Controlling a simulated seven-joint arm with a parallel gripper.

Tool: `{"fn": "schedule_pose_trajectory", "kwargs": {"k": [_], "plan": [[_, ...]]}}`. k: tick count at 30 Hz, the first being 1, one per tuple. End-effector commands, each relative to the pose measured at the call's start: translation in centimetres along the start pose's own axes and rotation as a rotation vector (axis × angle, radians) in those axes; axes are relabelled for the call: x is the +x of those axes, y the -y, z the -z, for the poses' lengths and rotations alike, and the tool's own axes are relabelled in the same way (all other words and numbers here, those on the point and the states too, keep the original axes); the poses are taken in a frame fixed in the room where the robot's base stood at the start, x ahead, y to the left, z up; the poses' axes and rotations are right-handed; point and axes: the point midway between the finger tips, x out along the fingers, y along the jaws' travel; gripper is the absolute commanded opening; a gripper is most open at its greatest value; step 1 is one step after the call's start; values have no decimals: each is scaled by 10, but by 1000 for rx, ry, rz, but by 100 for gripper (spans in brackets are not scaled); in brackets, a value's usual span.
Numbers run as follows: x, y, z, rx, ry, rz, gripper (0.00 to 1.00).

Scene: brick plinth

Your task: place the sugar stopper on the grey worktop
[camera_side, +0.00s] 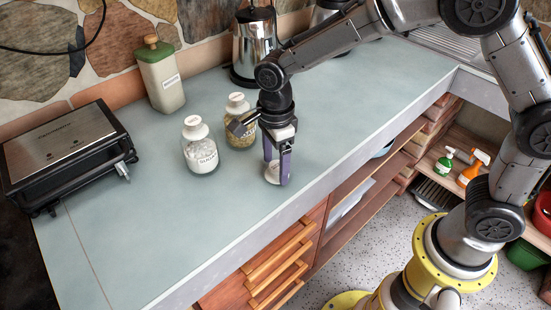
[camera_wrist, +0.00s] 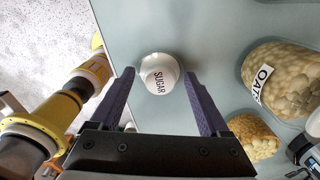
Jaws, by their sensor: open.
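The sugar stopper (camera_wrist: 158,70) is a small white round piece marked SUGAR, and its marked top faces my wrist camera. In the side view the pale stopper (camera_side: 271,172) appears to rest on the grey worktop (camera_side: 225,215), near its front edge. My gripper (camera_side: 277,180) points down with its purple fingertips close to the worktop. In the wrist view my gripper (camera_wrist: 162,78) is open, with one finger on each side of the stopper and small gaps showing. One finger partly hides the stopper in the side view.
The sugar jar (camera_side: 202,155) and the oats jar (camera_side: 241,135) stand left of my gripper. A tall canister (camera_side: 160,78), a grill (camera_side: 65,150) and a kettle (camera_side: 254,45) are farther back. Bare worktop lies to the front left.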

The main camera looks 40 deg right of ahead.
Motion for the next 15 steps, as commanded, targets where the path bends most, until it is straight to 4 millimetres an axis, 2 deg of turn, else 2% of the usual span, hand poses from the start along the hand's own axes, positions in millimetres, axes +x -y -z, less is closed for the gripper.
{"fn": "schedule_pose_trajectory", "kwargs": {"k": [5, 15], "plan": [[-12, 1, 0, 0, 2, 3, 80], [-78, 1, -1, 0, 4, 5, 80]]}}
